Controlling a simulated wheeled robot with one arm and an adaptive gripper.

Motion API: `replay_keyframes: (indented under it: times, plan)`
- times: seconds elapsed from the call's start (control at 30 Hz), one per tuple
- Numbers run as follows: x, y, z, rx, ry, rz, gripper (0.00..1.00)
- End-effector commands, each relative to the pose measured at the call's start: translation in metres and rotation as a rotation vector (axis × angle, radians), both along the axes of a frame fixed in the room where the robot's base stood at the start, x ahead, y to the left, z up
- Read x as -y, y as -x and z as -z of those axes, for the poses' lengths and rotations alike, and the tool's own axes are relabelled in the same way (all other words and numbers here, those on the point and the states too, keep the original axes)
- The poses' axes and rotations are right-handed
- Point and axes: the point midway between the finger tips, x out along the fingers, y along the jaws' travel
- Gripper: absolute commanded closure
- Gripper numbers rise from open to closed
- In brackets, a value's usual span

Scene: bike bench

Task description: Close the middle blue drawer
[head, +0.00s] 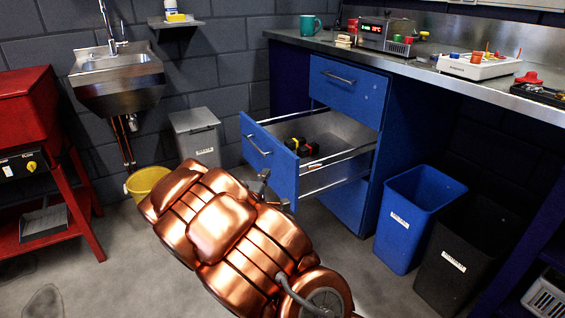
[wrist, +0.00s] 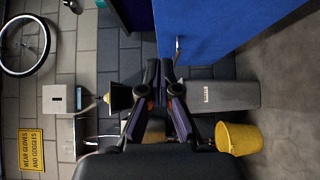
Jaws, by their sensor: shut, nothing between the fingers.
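The middle blue drawer (head: 268,158) stands pulled far out of the blue cabinet in the head view, its metal rails and inside showing. Some dark and red-yellow items (head: 305,146) lie in it. My gripper (head: 264,180) is at the outer face of the drawer front, low and below the bar handle (head: 258,146). In the wrist view my gripper (wrist: 159,72) is shut and empty, with the blue drawer front (wrist: 225,25) and its handle (wrist: 178,48) beyond the fingertips, to the upper right. Whether the fingertips touch the front I cannot tell.
The top drawer (head: 346,88) is shut; the lower blue front (head: 343,204) looks shut. A grey bin (head: 196,138) and yellow bucket (head: 146,183) stand behind my arm. Blue (head: 411,222) and black (head: 463,265) bins stand right of the cabinet. A red cart (head: 30,120) is left.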

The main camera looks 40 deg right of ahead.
Motion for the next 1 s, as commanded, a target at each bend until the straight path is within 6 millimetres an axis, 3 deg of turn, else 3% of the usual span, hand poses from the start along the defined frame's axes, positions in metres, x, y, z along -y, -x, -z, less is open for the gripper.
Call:
replay_keyframes:
  times: [0.63,1.0]
  plan:
    - [0.063,-0.051,0.002,0.002,-0.003,0.002,1.00]
    - [0.096,-0.047,0.002,0.002,-0.001,0.000,1.00]
